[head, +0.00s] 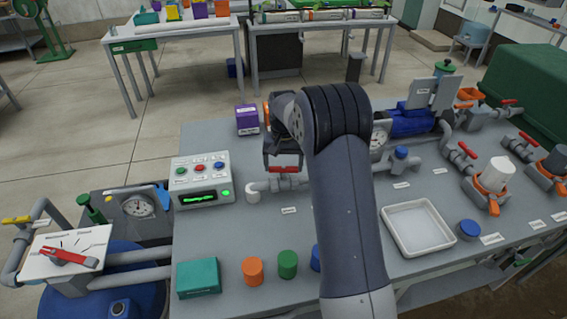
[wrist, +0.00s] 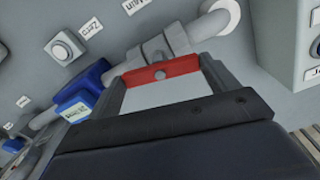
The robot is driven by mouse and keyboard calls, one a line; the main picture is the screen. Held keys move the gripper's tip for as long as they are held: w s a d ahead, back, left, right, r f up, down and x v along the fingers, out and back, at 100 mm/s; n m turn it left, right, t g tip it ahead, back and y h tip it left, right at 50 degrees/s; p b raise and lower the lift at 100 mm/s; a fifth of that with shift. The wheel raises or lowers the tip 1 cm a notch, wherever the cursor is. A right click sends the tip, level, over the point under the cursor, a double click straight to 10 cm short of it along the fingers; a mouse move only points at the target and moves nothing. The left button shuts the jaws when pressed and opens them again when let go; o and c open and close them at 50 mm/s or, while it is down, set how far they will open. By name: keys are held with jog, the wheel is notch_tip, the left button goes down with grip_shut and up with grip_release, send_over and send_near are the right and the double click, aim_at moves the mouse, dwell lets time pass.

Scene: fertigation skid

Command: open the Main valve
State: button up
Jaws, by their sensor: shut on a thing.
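The Main valve has a red handle (wrist: 160,72) on a grey pipe, beside a partly visible label (wrist: 134,6) reading "Main" in the wrist view.
A control box (head: 200,180) with buttons and a green display stands close to the left. A purple box (head: 247,119) is behind it. A white tray (head: 418,228) and other red-handled valves (head: 467,150) are to the right. Colored caps (head: 288,264) line the front.

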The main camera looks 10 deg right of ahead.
aim_at(284, 168)
jog(key=shift+n, duration=1.3)
jog(key=o, duration=0.9)
notch_tip(284, 168, up, 11)
jog(key=shift+f, duration=0.15)
